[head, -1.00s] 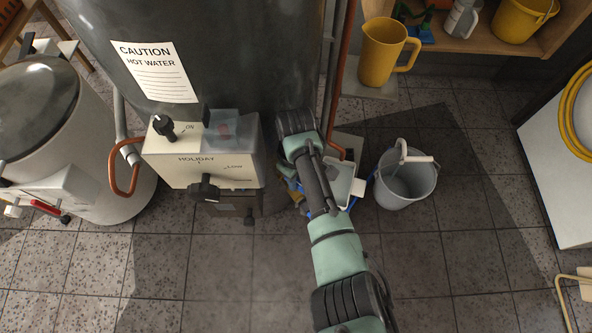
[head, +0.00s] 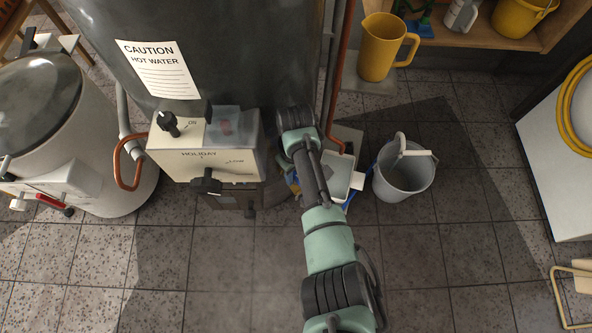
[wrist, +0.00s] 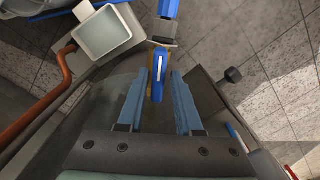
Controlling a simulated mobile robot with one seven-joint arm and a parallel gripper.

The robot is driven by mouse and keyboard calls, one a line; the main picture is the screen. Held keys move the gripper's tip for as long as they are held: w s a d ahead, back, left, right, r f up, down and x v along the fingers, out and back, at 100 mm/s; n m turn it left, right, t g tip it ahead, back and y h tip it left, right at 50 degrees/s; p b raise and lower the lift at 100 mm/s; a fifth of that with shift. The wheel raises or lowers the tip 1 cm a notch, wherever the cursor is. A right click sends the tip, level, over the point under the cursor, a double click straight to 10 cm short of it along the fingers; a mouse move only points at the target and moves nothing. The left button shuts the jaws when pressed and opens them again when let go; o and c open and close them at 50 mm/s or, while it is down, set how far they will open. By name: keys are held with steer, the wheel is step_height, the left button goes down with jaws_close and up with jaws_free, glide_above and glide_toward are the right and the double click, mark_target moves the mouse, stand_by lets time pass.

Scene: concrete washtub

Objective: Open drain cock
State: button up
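In the wrist view a blue lever handle (wrist: 158,76) with a white stripe, apparently the drain cock's, sits at the side of the dark tank. My gripper (wrist: 158,74) is open. Its two blue-grey fingers lie left and right of the handle in the picture, with visible gaps on both sides. I cannot tell how deep the handle is between them. The tank (head: 220,60) has a caution label and stands upright.
A control box (head: 205,155) with black knobs juts from the tank's front. A pale square tray (wrist: 103,36) and a copper pipe (wrist: 50,110) are close left of the gripper. A grey bucket (head: 404,175) stands to the right. The floor in front is clear.

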steer(key=shift+o, duration=0.8)
step_height(320, 180, up, 13)
steer(key=p, duration=0.6)
